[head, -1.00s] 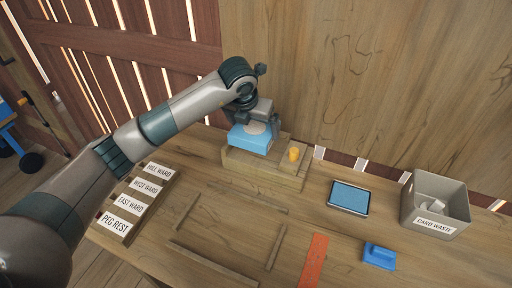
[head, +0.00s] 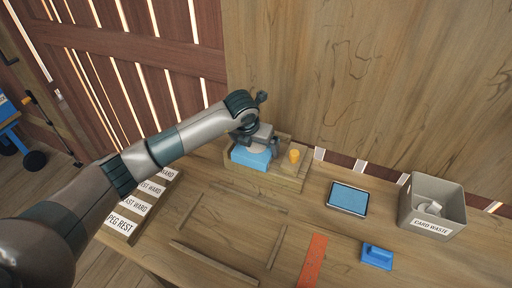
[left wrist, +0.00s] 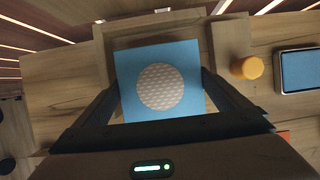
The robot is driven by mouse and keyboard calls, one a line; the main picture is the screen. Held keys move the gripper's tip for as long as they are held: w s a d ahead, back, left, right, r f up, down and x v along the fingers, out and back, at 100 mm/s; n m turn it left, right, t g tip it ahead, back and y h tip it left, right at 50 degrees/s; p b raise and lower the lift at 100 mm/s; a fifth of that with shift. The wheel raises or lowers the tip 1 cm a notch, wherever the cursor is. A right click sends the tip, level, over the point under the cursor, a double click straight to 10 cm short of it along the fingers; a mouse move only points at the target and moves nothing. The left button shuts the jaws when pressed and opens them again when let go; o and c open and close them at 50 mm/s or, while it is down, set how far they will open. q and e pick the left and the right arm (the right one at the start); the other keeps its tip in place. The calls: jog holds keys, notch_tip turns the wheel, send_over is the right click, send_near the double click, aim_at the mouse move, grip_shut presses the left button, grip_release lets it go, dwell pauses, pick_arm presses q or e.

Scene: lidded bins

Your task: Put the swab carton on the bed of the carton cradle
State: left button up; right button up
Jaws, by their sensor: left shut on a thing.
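The swab carton (head: 250,158) is a blue box with a pale round patch on top, which shows clearly in the left wrist view (left wrist: 130,105). My left gripper (head: 258,147) is shut on it from above, with a finger on either side in the left wrist view (left wrist: 160,90). The carton cradle (head: 232,175) is a wooden holder at the back of the bench. The carton is within the cradle's outline, low over its bed; whether it touches the bed is hidden. My right gripper is not in view.
An orange knob (head: 294,155) stands on the cradle's right part. A tablet (head: 347,198), a blue block with a handle (head: 378,256), a card waste bin (head: 432,205), an orange strip (head: 313,262) and a labelled rack (head: 125,222) lie around. Low wooden strips (head: 212,263) frame the bench's middle.

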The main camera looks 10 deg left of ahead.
pick_arm(q)
jog(key=shift+f, duration=0.65)
jog(key=shift+f, duration=0.15)
jog(key=o, duration=1)
jog(key=shift+r, duration=0.2)
